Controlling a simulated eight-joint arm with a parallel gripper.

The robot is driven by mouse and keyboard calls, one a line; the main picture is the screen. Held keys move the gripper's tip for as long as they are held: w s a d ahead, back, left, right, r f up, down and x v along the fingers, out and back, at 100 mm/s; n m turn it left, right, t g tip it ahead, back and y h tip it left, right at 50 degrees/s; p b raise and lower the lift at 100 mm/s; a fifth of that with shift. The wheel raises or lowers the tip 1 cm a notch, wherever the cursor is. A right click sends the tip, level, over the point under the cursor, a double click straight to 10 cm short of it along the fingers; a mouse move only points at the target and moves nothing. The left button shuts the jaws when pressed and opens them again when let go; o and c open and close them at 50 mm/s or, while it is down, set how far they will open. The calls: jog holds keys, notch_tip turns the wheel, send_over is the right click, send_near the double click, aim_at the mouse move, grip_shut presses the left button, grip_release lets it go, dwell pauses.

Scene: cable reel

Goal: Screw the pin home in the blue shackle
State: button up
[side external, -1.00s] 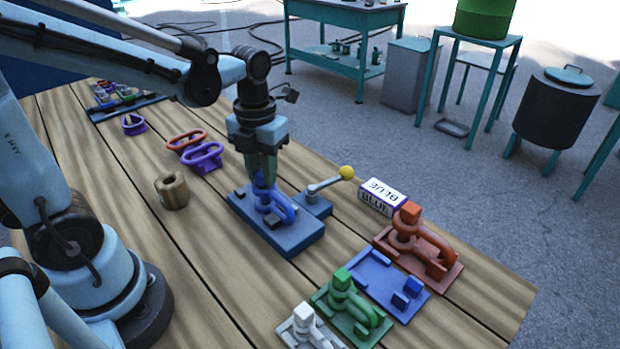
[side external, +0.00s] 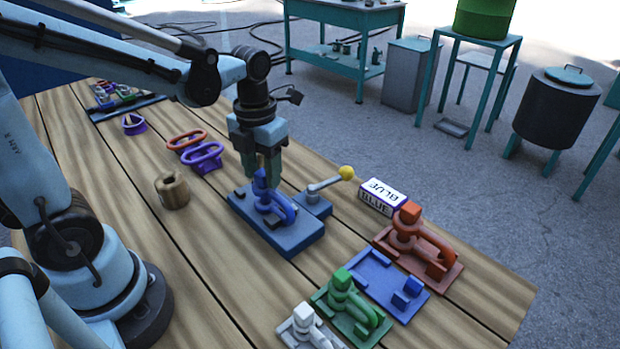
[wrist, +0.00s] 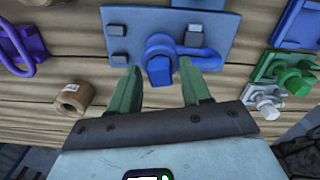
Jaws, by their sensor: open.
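The blue shackle (side external: 281,209) lies in a dark blue fixture (side external: 290,238) on the wooden table. Its pin has a square blue head (side external: 260,180) that stands up at the shackle's end. In the wrist view the pin head (wrist: 159,70) shows just beyond and between my fingertips, with the shackle (wrist: 205,60) behind it. In the wrist view a gap shows on each side of the head. How deep the pin sits in the shackle I cannot tell.
A lever with a yellow knob (side external: 346,173) stands beside the fixture.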

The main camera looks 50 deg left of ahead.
jog(key=shift+r, duration=0.1)
jog(key=shift+r, duration=2.15)
jog(key=n, duration=0.4)
jog(key=shift+n, duration=0.3)
jog(key=n, duration=1.3)
jog(key=shift+n, duration=0.3)
